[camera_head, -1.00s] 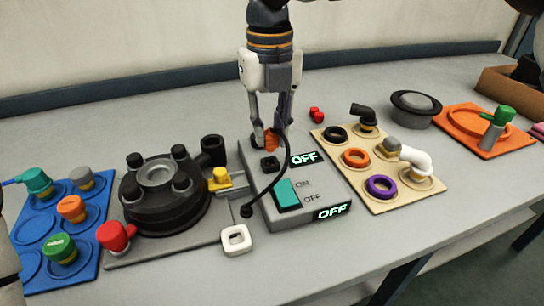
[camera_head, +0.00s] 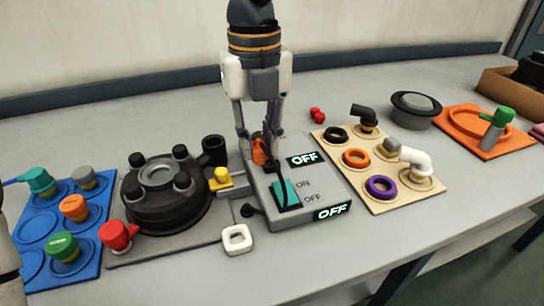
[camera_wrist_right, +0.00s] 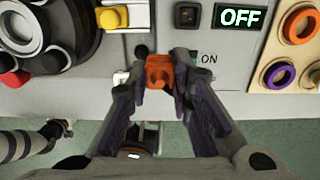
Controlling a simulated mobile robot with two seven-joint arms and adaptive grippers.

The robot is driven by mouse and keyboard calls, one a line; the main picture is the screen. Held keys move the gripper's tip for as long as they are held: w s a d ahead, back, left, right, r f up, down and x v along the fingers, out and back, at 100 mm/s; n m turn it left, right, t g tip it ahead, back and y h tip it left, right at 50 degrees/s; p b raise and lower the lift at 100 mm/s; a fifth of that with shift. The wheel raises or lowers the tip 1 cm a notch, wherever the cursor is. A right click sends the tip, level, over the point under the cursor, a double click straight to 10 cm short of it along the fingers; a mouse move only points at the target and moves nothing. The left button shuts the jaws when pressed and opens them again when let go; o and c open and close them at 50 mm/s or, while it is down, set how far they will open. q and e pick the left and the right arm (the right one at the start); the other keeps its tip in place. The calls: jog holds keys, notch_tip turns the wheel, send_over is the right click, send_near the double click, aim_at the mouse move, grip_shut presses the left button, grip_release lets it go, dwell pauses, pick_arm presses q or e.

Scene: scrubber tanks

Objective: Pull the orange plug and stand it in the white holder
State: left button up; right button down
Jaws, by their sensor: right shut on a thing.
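My right gripper (camera_head: 258,152) is shut on the orange plug (camera_head: 259,153) and holds it above the left part of the grey switch box (camera_head: 318,188). The plug also shows between the fingertips in the right wrist view (camera_wrist_right: 159,72). A black square socket (camera_wrist_right: 187,14) on the box shows empty in that view, apart from the plug. A dark cable hangs in front of the teal switch (camera_head: 286,194). The white square holder (camera_head: 237,239) lies on the table, front left of the box, with nothing in it. Part of my left arm shows lower left in the wrist view; its jaws are unclear.
A black flanged pump (camera_head: 160,190) and a yellow-topped part (camera_head: 221,179) stand left of the box. A beige board (camera_head: 403,199) with rings and elbows lies close on its right. Both displays read OFF. The table front near the holder is clear.

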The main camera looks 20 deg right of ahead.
jog(key=s+a, duration=0.6)
jog(key=s, duration=0.1)
jog(key=shift+s, duration=0.4)
jog(key=shift+d, duration=0.1)
jog(key=shift+f, duration=3.35)
jog(key=shift+f, duration=1.1)
jog(key=c, duration=1.4)
grip_release()
jog(key=shift+o, duration=0.2)
